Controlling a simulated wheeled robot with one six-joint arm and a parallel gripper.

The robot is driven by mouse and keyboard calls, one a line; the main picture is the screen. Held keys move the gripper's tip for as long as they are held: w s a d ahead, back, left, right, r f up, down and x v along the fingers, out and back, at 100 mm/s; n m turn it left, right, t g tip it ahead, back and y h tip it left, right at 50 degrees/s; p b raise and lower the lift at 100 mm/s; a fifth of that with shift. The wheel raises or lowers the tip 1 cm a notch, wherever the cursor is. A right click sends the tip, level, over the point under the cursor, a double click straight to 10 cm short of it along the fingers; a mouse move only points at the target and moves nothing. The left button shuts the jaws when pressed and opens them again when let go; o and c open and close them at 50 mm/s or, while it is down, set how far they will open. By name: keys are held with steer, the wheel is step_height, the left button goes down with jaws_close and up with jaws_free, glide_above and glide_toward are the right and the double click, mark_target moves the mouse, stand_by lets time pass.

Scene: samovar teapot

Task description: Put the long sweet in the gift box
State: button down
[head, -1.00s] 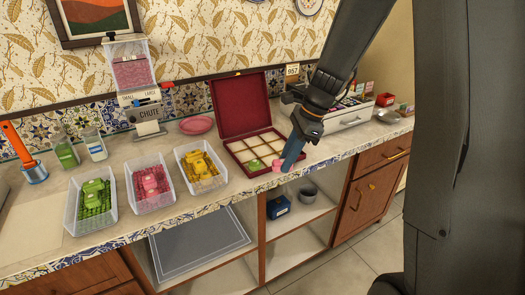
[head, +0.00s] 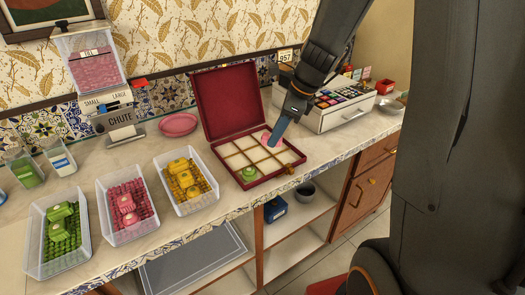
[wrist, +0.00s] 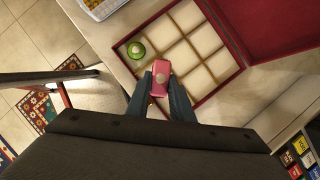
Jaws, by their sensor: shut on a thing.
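The gift box (head: 226,153) is dark red with its lid (head: 228,104) standing open at the back and pale compartments inside. A round green sweet (head: 249,174) sits in its near-left corner compartment; it also shows in the wrist view (wrist: 136,50). My gripper (wrist: 160,92) is shut on a longish pink sweet (wrist: 159,76) with a pale round mark on top. In the head view my gripper (head: 272,143) points down over the box, with the pink sweet (head: 266,138) partly hidden behind it. I cannot tell whether the sweet touches the box.
Clear bins of green (head: 57,238), pink (head: 127,208) and yellow (head: 184,183) sweets stand left of the box. A chute dispenser (head: 92,72) and pink plate (head: 179,124) are behind them. A white case of coloured items (head: 330,113) stands at right.

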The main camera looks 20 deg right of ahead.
glide_above(269, 167)
steer(key=d, duration=0.1)
steer(key=f, duration=0.5)
steer(key=shift+s+d, duration=0.15)
steer(key=shift+s, duration=0.25)
steer(key=shift+f, duration=1.8)
steer(key=shift+f, duration=0.1)
steer(key=shift+f, duration=0.15)
steer(key=c, duration=1.6)
jaws_free()
steer(key=shift+o, duration=0.2)
